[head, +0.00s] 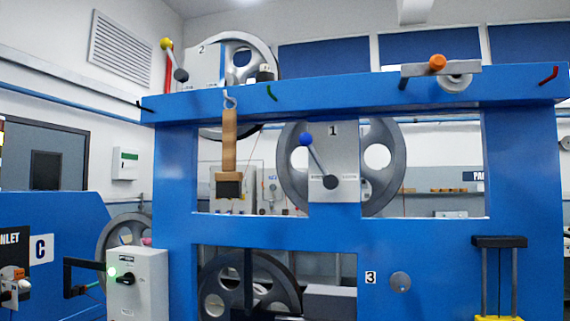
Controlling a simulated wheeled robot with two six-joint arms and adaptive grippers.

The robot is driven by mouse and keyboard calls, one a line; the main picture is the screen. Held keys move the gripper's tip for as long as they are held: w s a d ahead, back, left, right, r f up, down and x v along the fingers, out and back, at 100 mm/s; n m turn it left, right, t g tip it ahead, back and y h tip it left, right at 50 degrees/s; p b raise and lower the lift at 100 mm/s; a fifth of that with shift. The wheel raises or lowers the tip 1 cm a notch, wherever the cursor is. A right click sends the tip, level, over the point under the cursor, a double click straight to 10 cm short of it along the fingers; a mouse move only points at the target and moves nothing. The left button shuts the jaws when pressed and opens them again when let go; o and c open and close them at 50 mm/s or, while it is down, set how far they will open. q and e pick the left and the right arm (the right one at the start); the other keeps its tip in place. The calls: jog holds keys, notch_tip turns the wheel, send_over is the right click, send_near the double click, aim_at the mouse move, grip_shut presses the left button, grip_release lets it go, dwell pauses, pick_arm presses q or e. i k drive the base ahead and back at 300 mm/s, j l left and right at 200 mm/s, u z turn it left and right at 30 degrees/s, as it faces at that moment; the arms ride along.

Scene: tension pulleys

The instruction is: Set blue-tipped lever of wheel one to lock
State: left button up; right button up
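The blue-tipped lever (317,160) is mounted on a grey plate (344,152) marked 1. Its blue ball (306,139) is at the upper left and its dark pivot (331,182) at the lower right, so the lever tilts up and to the left. Small lettering on the plate near the pivot is too small to read. Wheel one (381,132) is a grey spoked wheel behind the plate, partly hidden by it and by the blue frame. Neither of my grippers is in view.
The blue frame (420,250) surrounds the wheel opening. A wooden block (229,140) hangs from a hook left of the lever. A yellow-tipped lever (173,61) is at wheel 2 (243,62). An orange-tipped handle (437,62) sits on the top beam. A grey switch box (138,281) stands lower left.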

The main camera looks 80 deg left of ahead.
aim_at(330, 182)
jog(key=u, duration=2.5)
jog(key=k+l+z, duration=0.1)
jog(key=l, duration=0.45)
